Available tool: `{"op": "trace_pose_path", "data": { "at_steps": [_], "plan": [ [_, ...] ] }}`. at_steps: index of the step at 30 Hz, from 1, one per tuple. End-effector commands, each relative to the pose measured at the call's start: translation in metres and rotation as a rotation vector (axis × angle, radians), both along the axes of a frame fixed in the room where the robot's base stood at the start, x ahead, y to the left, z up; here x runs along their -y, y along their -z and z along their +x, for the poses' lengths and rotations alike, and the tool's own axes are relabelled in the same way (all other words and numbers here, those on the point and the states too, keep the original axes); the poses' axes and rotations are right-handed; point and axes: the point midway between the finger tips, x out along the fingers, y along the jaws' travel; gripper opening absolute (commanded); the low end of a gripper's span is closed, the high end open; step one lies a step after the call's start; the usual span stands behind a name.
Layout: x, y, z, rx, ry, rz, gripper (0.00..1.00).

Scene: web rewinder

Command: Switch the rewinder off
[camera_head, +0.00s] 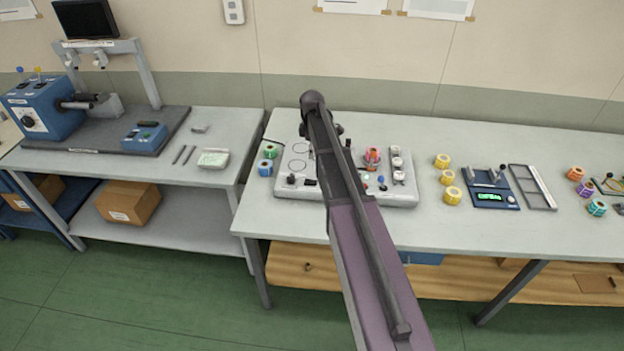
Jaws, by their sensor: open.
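The rewinder (291,190) is a low light-grey unit on the middle table. Its top has two ring outlines at the left, small coloured buttons at the front and a pink and orange roll (372,156) at the right. A small black switch-like part (310,182) sits on its front left. My arm crosses over the unit and hides its middle. My gripper (322,142) hangs at the arm's far end above the back of the rewinder. It is open, with only small dark parts showing past the arm. I cannot tell whether it touches anything.
Green and blue rolls (266,166) stand left of the rewinder. Yellow rolls (451,195) and a blue scale (488,190) stand to its right. Another table at the left bears a blue machine (42,108). A wall rises close behind the tables.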

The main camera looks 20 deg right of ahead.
Motion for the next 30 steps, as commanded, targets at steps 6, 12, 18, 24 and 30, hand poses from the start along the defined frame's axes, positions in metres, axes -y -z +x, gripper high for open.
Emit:
{"op": "trace_pose_path", "data": {
  "at_steps": [6, 12, 18, 24, 30],
  "plan": [
    [0.000, 0.004, 0.000, 0.000, 0.001, 0.000, 0.69],
    [0.000, 0.015, 0.000, 0.000, 0.001, 0.000, 0.69],
    [0.000, 0.030, 0.000, 0.000, 0.001, 0.000, 0.69],
    [0.000, 0.045, 0.000, 0.000, 0.001, 0.000, 0.69],
    [0.000, 0.061, 0.000, 0.000, 0.001, 0.000, 0.69]
  ]
}}
